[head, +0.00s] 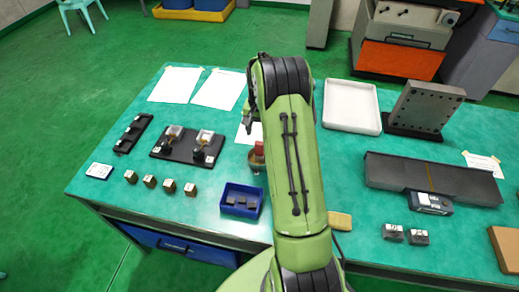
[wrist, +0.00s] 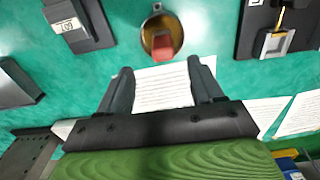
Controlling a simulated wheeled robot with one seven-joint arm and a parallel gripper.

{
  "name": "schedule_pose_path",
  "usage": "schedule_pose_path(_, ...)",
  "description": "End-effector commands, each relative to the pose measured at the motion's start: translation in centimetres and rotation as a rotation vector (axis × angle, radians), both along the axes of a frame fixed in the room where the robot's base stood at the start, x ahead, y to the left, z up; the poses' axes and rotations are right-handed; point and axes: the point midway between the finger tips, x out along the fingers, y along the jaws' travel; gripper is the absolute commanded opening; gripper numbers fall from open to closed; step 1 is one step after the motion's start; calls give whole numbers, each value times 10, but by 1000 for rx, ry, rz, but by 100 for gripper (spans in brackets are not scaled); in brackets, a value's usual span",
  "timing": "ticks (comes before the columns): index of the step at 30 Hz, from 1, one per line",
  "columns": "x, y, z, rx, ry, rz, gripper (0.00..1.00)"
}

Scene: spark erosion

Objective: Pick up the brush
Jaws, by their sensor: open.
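A round brass-coloured cup (wrist: 157,20) holds an upright red piece (wrist: 164,42), which may be the brush; I cannot make out bristles. In the head view the red piece (head: 258,149) and cup (head: 256,162) stand just left of my arm, partly hidden by it. My gripper (wrist: 161,85) is open and empty, its fingers spread over a printed sheet (wrist: 150,90). In the wrist view the cup is beyond the fingertips, roughly centred between them and not touching. In the head view my arm hides most of the gripper.
A blue bin (head: 241,201) stands in front of the cup. A black fixture plate (head: 187,145) and several small blocks (head: 150,181) are to the left. A white tray (head: 352,106) and a tan block (head: 340,220) are to the right.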

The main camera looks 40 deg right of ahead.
Motion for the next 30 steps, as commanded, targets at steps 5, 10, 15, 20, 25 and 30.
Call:
schedule_pose_path(5, 0, 1, -41, 1, 2, 2, 66)
schedule_pose_path(10, 1, 0, -61, 1, 2, 3, 66)
schedule_pose_path(15, 3, -2, -93, 1, 1, 3, 66)
schedule_pose_path(20, 4, -2, -104, -1, -2, 3, 66)
schedule_pose_path(25, 4, -2, -104, -1, -2, 3, 63)
schedule_pose_path(30, 4, -2, -103, 0, -1, 3, 37)
